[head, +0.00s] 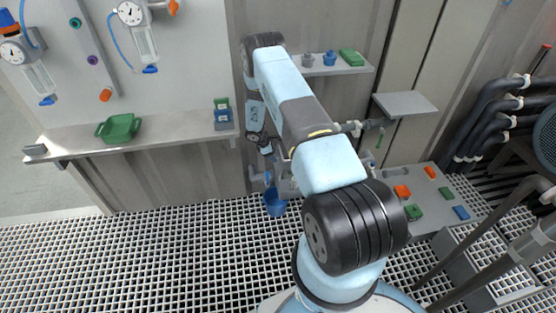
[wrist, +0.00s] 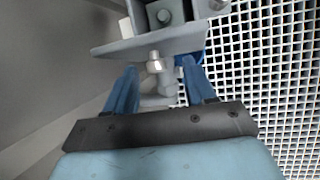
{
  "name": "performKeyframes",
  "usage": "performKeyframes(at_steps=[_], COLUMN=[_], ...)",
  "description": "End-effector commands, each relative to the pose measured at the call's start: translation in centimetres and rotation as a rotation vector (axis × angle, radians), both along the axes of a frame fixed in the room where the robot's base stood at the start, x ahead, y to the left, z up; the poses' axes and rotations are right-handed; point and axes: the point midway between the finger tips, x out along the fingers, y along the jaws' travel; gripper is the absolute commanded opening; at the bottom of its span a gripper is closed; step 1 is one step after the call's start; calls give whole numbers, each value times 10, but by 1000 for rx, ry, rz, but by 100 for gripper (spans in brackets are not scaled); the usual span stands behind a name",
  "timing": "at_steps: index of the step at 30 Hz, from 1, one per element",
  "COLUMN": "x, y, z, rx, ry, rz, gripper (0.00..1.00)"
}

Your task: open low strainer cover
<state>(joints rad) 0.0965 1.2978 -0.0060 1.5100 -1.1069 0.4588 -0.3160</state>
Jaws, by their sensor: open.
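My gripper (wrist: 160,70) is open in the wrist view, with one blue finger on each side of a pale metal stem (wrist: 154,64) and a grey elbow-shaped piece. These sit below a grey plate (wrist: 120,50) with a dark-centred square fitting above it. I cannot tell whether the fingers touch anything. In the head view, my arm reaches down to grey low pipework (head: 286,188) by the wall, which is partly hidden by the arm. A blue cup-like container (head: 275,207) is just below it. Which part is the strainer cover is not clear.
A wall shelf (head: 170,130) at left carries a green tray (head: 118,128) and small blocks. A grey table (head: 425,188) at right holds coloured blocks. Black pipes (head: 490,120) and handrails stand further right. The grating floor (head: 130,255) at left is clear.

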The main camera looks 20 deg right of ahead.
Motion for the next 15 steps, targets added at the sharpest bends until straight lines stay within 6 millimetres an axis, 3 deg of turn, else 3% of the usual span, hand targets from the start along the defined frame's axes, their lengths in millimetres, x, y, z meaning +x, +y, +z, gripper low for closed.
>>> performKeyframes(at_steps=[10, 15], x=[-40, -70], y=[8, 14], z=[50, 62], rx=[-1, -2], ry=[0, 1], rz=[1, 5], gripper=[55, 55])
